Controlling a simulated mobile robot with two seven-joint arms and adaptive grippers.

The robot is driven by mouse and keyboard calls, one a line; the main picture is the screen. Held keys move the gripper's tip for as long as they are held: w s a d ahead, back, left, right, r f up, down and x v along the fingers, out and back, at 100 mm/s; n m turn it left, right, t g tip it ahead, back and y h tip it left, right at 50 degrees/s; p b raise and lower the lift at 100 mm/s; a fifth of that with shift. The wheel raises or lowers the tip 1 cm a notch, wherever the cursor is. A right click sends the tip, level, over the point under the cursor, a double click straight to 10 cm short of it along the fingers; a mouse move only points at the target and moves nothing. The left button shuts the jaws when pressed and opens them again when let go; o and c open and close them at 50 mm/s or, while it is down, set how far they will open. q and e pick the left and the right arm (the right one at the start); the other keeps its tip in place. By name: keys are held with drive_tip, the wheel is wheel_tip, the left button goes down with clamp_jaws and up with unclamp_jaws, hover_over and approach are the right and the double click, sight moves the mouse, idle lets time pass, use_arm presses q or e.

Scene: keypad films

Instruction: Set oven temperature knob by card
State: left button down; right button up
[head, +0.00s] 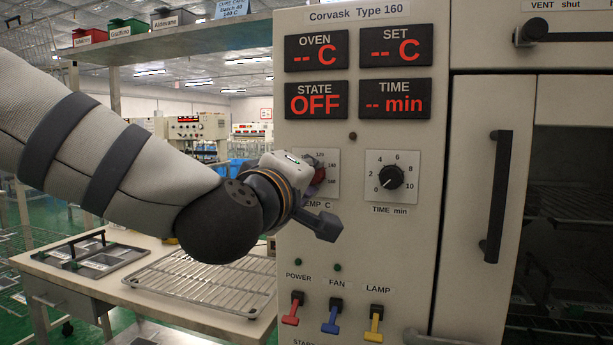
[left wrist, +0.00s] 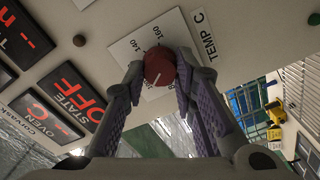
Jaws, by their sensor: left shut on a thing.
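The dark red temperature knob (head: 319,175) sits on its white dial plate (head: 331,160) on the oven panel. My left gripper (head: 308,188) is at it, hiding much of the dial. In the left wrist view, the purple-padded fingers are shut on the knob (left wrist: 159,66). Its white line points to the lower left of that picture, away from the printed 140 and 160; the mark it faces is hidden. A card (head: 233,9) on the shelf at the top reads batch 40, 140 C. My right gripper is not in view.
The state display (head: 315,99) reads OFF; the set display (head: 396,48) shows dashes. The time knob (head: 391,177) is right of the temperature dial. Power (head: 293,308), fan (head: 332,316) and lamp (head: 375,323) levers are below. A wire rack (head: 205,283) lies on the bench at left.

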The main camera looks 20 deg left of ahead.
use_arm(q)
drive_tip(key=shift+a+r, duration=0.1)
drive_tip(key=shift+r, duration=0.1)
drive_tip(key=c, duration=1.5)
unclamp_jaws()
drive_tip(key=shift+o, duration=0.9)
drive_tip(key=shift+w+f, duration=0.1)
drive_tip(key=shift+w, duration=0.05)
drive_tip(key=s, duration=0.7)
drive_tip(key=shift+s, duration=0.3)
